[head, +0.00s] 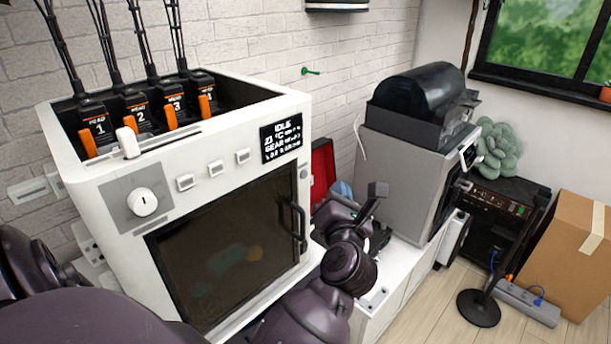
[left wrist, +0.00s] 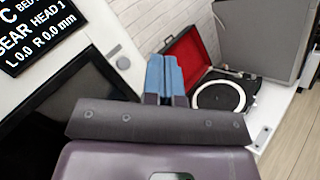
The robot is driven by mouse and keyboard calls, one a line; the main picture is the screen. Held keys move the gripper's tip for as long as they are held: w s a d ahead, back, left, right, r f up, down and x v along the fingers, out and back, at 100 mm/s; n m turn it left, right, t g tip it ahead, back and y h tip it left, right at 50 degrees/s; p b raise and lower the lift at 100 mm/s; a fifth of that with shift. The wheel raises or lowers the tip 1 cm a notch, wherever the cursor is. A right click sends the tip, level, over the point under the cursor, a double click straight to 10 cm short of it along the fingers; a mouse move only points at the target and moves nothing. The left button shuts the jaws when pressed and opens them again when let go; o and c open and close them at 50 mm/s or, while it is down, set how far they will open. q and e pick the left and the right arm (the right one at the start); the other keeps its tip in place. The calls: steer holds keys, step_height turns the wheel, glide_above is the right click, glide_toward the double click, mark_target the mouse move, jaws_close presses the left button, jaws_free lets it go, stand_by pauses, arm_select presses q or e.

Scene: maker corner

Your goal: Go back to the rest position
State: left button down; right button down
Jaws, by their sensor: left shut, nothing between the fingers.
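My left gripper (head: 341,189) is shut and empty, with its blue fingers together. It is just right of the white machine's door in the head view, in front of the red lid of a record player (head: 323,172). In the left wrist view the blue fingers (left wrist: 165,72) point toward the brick wall, left of the open record player (left wrist: 222,97). I see nothing touching the fingertips. The arm hides part of the bench in the head view. My right gripper does not show in either view.
A white machine (head: 120,215) with a closed dark glass door and an "IDLE" display stands close on the left. A grey machine (head: 392,185) with a black cover stands right. A cardboard box (head: 565,255) and a power strip (head: 528,303) are on the floor at right.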

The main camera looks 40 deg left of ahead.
arm_select(q)
steer(key=shift+d, duration=0.15)
stand_by(0.3)
steer(key=d+r+m+t+h, duration=0.2)
steer(key=d+r+m+t, duration=0.3)
steer(key=m, duration=0.3)
steer(key=d+f+m+t+h, duration=0.15)
steer(key=f+m+h, duration=0.4)
steer(key=m, duration=0.55)
steer(key=d+f+m+h, duration=0.3)
steer(key=f+m+h, duration=0.3)
steer(key=m, duration=0.4)
steer(key=s+a+f+m+g, duration=0.2)
steer(key=s+f+m+g, duration=0.15)
steer(key=f, duration=0.45)
steer(key=s+a+f+m+g, duration=0.1)
steer(key=s+f+m+g, duration=0.25)
steer(key=f, duration=0.35)
steer(key=s+a+f+m+g+y, duration=0.1)
steer(key=s+a+f+g, duration=0.2)
steer(key=s+f, duration=0.7)
steer(key=s+a, duration=0.2)
steer(key=shift+s+m, duration=0.3)
steer(key=shift+s, duration=0.1)
steer(key=shift+a+f, duration=0.1)
